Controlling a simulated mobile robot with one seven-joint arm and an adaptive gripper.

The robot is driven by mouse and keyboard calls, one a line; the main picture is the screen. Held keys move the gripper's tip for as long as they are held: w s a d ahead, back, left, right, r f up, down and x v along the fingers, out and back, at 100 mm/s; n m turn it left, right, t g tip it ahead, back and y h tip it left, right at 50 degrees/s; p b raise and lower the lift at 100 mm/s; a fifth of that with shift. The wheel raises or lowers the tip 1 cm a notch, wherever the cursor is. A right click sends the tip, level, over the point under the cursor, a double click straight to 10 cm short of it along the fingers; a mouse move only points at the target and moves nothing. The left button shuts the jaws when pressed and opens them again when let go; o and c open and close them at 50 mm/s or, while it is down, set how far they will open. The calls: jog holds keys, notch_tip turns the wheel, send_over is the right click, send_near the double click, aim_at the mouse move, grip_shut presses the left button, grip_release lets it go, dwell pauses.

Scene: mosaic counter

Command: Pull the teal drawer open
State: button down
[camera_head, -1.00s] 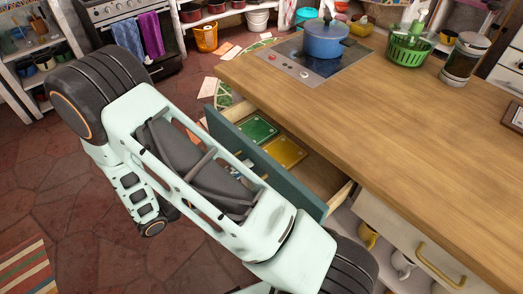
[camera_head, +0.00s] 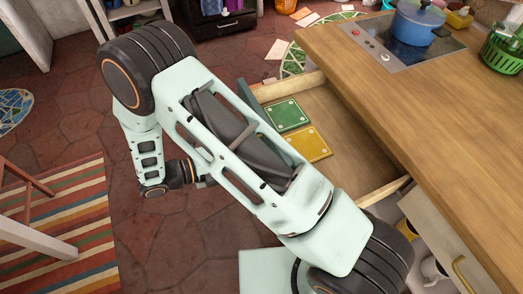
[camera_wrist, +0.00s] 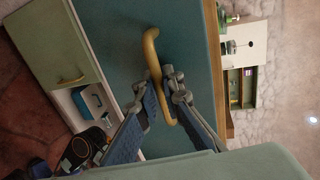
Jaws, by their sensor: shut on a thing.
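The teal drawer stands well out from the wooden counter. In the head view its teal front (camera_head: 247,93) shows only in part behind my arm, and its open inside (camera_head: 345,140) is in plain view. In the wrist view the teal front (camera_wrist: 190,40) fills the middle, with a yellow curved handle (camera_wrist: 151,52) on it. My gripper (camera_wrist: 163,88) is shut on this handle, with a finger on either side of the bar. In the head view my arm hides the handle and the fingertips.
A green tile (camera_head: 287,115) and a yellow tile (camera_head: 310,144) lie in the drawer. A cream drawer (camera_head: 448,240) with a yellow handle is to the right, under the counter. A blue pot (camera_head: 418,24) stands on the hob. A striped rug (camera_head: 70,215) lies on the floor at left.

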jog(key=c, duration=2.3)
grip_release()
jog(key=shift+c, duration=0.2)
jog(key=shift+a, duration=0.1)
jog(key=v, duration=1.1)
jog(key=shift+a, duration=0.4)
jog(key=shift+s+r, duration=0.1)
jog(key=shift+s, duration=0.05)
